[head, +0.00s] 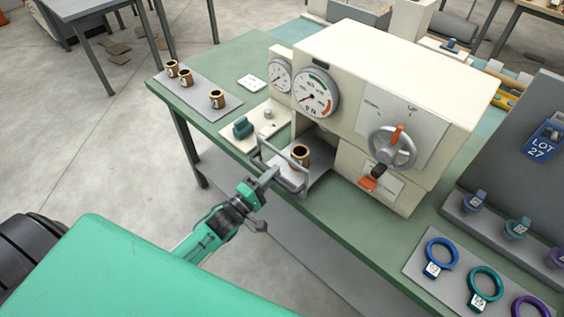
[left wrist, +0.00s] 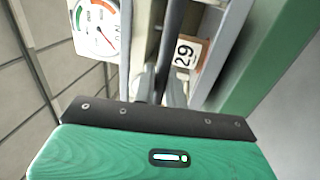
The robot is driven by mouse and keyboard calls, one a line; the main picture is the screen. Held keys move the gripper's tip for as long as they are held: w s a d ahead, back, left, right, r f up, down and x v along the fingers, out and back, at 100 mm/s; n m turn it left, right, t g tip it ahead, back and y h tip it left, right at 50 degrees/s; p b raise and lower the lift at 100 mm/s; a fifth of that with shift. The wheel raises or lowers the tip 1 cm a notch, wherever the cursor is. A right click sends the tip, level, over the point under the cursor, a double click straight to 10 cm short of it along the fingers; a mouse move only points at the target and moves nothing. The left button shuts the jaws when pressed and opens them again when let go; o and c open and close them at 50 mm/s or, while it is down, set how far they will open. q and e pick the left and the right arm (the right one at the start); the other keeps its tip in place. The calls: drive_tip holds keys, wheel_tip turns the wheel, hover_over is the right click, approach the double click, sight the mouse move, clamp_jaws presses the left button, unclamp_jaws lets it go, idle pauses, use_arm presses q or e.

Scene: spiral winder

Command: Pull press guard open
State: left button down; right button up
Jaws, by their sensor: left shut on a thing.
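The press (head: 375,75) is a cream housing with dial gauges, a handwheel and an orange lever. Its guard (head: 287,182) is a grey bar frame at the front of the press opening. A bronze bushing (head: 300,153) stands on the press bed behind the guard. My left gripper (head: 268,177) is shut on the guard's front bar, reaching in from the front left. In the left wrist view the fingers (left wrist: 162,92) close at the dark bar, beside the bushing's label 29 (left wrist: 185,53). How far the guard is swung is hard to tell. My right gripper is out of view.
Several bronze bushings (head: 217,99) stand on a grey mat at the table's left. Coloured rings (head: 442,258) lie on a grey board at the right. Open floor lies left of the table.

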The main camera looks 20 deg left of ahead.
use_arm(q)
drive_tip(key=shift+s+a, duration=0.2)
drive_tip(key=shift+s, duration=0.25)
drive_tip(key=c, duration=1.6)
unclamp_jaws()
drive_tip(key=shift+o, duration=0.2)
drive_tip(key=b+v, duration=0.3)
drive_tip(key=v, duration=1)
drive_tip(key=shift+s+b, duration=0.35)
drive_tip(key=shift+a+f, duration=0.1)
